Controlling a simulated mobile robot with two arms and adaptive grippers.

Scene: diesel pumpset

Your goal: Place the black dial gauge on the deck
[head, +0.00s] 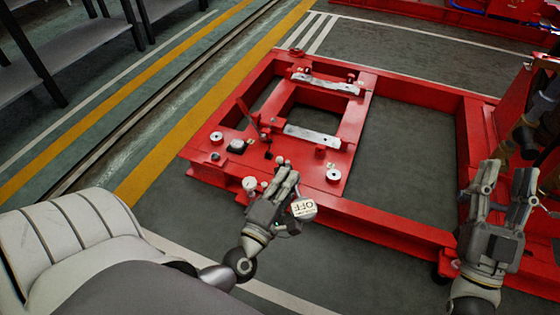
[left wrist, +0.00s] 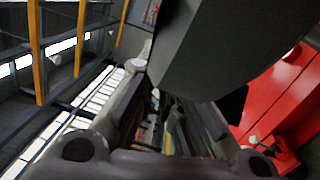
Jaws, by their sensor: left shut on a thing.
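My left gripper (head: 284,180) is shut over the near edge of the red deck (head: 310,156). Against its right side is a small block with a pale face marked OFF (head: 303,209), which I take to be part of the black dial gauge. In the left wrist view a large dark block (left wrist: 220,45), seemingly the same gauge, fills the top centre at the fingers. Its dial face is not visible. The fingers hide part of it. My right gripper (head: 505,175) is open and empty at the right, with its fingers apart.
The deck carries two pale metal bars (head: 313,136), a red lever (head: 250,115), a black item with a white top (head: 237,146) and round pale fittings (head: 333,176). A large frame opening (head: 415,155) lies right of the deck. Shelves (head: 70,45) stand far left.

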